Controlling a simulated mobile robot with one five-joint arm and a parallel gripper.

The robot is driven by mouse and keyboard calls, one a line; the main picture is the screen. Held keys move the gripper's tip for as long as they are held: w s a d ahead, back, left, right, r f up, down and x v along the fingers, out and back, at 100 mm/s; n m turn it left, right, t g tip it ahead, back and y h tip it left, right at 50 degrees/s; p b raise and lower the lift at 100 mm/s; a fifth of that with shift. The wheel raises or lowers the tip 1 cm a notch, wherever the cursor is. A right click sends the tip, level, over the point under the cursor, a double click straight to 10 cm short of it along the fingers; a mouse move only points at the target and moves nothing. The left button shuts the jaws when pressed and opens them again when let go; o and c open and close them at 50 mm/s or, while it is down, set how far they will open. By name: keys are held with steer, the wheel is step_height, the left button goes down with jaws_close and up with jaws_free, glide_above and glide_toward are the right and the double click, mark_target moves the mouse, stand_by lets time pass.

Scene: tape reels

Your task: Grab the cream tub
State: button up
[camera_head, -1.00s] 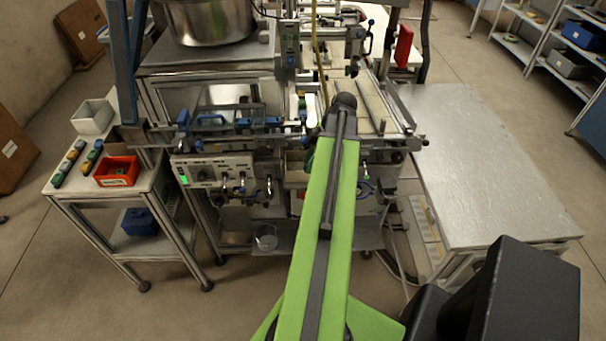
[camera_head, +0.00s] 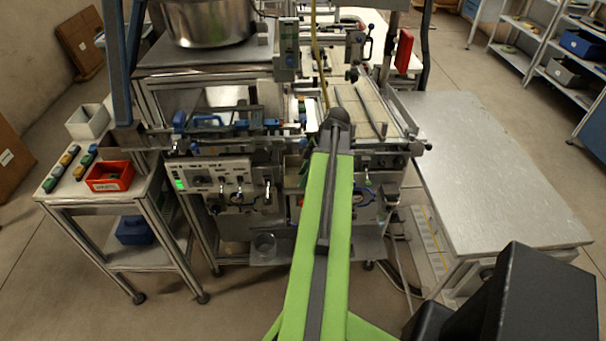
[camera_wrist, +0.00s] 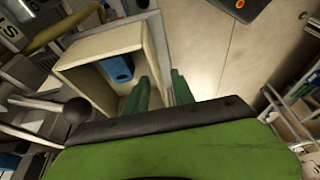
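The cream tub (camera_wrist: 98,42) is an open-topped box at the left of centre in the wrist view, with a blue object (camera_wrist: 117,68) inside. My gripper (camera_wrist: 158,92) shows two green fingers, apart, at the tub's right wall. The left finger overlaps the tub's inside and the right finger is outside the wall. I cannot tell whether either finger touches it. In the head view my green arm reaches to the machine's front, and both the gripper and that tub are hidden there.
A side table at left holds a white tub (camera_head: 88,122) and a red bin (camera_head: 109,176). The machine (camera_head: 215,180) stands ahead, with a steel pot (camera_head: 207,22) on it. A grey table (camera_head: 490,165) is at right. Floor is open at lower left.

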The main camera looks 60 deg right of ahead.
steer(key=shift+f, duration=0.1)
jaws_close()
stand_by(1.5)
